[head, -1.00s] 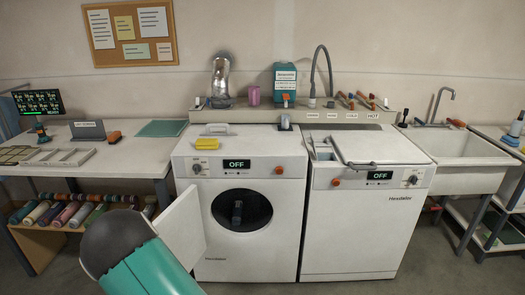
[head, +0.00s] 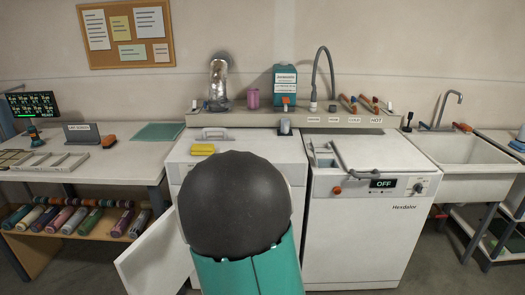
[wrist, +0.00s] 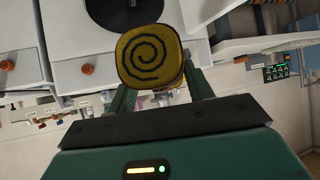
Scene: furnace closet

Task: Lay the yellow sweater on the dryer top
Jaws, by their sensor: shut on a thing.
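In the wrist view my gripper (wrist: 160,88) is shut on a yellow roll with a dark spiral on its end, which I take to be the rolled yellow sweater (wrist: 152,58). In the head view my own arm stands in front of the left white machine and hides the gripper and sweater. That machine, with a round front opening, looks to be the dryer (head: 172,178). Its flat white top (head: 262,144) is mostly clear. The dryer's round dark opening (wrist: 133,8) shows at the top of the wrist view.
A yellow sponge (head: 202,149) and a pale handled object (head: 215,134) are on the dryer top's left part. A white door (head: 150,255) swings out at lower left. A ledge (head: 300,118) with bottles runs behind. The right machine (head: 365,230) stands close beside.

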